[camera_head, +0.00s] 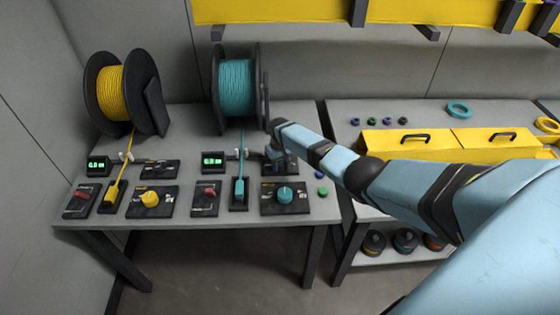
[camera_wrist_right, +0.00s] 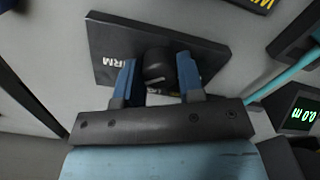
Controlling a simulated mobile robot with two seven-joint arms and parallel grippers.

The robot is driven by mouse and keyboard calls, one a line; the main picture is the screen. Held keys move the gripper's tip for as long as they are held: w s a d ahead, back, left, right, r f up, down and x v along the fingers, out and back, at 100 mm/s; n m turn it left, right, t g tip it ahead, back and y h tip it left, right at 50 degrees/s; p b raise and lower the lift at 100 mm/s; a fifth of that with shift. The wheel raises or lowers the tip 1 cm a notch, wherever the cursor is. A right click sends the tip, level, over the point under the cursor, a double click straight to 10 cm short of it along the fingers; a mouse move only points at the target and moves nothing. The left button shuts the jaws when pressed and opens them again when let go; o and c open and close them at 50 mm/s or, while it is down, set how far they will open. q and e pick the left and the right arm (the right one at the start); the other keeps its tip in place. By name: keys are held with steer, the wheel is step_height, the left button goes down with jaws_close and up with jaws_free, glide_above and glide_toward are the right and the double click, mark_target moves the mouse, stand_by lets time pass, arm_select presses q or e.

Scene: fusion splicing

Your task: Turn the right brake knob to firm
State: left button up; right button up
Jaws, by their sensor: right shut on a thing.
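The right brake panel is a small black plate (camera_wrist_right: 210,48) with white lettering, of which "IRM" can be read in the right wrist view. Its dark round knob (camera_wrist_right: 157,64) sits between the two blue fingers of my right gripper (camera_wrist_right: 157,80), which is shut on it. In the head view my right gripper (camera_head: 276,157) is over this panel, behind the teal dial, and its wrist hides the knob and most of the plate. Where the knob points cannot be made out. My left gripper is not in view.
A teal spool (camera_head: 234,87) stands behind, its strand running to a teal lever (camera_head: 239,190). A green display (camera_head: 212,160) is left of my gripper, and a teal dial (camera_head: 285,194) is in front. A yellow spool (camera_head: 113,93) with similar panels is at left.

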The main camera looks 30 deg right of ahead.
mark_target(280, 163)
steer(key=shift+m+p, duration=0.3)
steer(key=shift+m, duration=0.8)
steer(key=o, duration=0.9)
steer(key=shift+r+p, duration=0.7)
steer(key=shift+r, duration=6.25)
